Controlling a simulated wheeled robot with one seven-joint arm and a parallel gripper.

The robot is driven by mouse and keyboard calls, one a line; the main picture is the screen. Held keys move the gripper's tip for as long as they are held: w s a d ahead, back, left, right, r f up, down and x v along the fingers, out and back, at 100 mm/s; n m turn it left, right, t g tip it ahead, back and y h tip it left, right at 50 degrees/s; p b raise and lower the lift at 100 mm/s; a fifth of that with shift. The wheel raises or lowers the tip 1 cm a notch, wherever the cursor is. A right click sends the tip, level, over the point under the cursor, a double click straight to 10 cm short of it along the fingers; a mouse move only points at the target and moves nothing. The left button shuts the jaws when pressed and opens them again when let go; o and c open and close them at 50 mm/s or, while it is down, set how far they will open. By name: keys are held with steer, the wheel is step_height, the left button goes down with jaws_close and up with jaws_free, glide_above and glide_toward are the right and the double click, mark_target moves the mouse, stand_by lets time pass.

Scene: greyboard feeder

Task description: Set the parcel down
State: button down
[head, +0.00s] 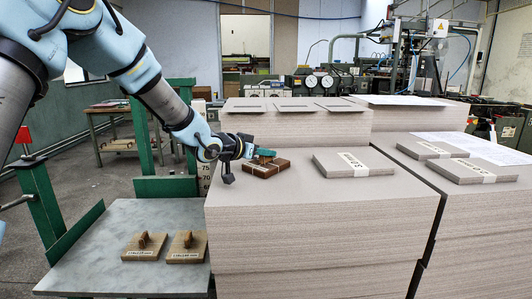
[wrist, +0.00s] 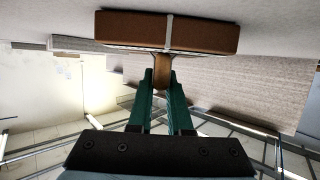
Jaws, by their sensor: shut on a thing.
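The parcel (head: 266,169) is a flat brown block with a pale band round it and a knob on one face. It is at the left part of the top of the near greyboard stack (head: 320,206), touching or very close to it; the exact gap cannot be told. My gripper (head: 264,154) has green fingers and comes in from the left above the parcel. In the wrist view the fingers (wrist: 161,82) are closed on the knob of the parcel (wrist: 205,36). The fingers hide part of the knob.
A banded board bundle (head: 353,163) lies right of the parcel. More stacks (head: 295,125) stand behind. The near stack's front top is clear.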

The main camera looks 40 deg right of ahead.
steer(key=c, duration=1.3)
jaws_free()
steer(key=shift+f, duration=0.1)
steer(key=o, duration=0.5)
steer(key=shift+c, duration=0.2)
steer(key=shift+r, duration=0.3)
steer(key=b+v, duration=0.1)
steer(key=v, duration=1.1)
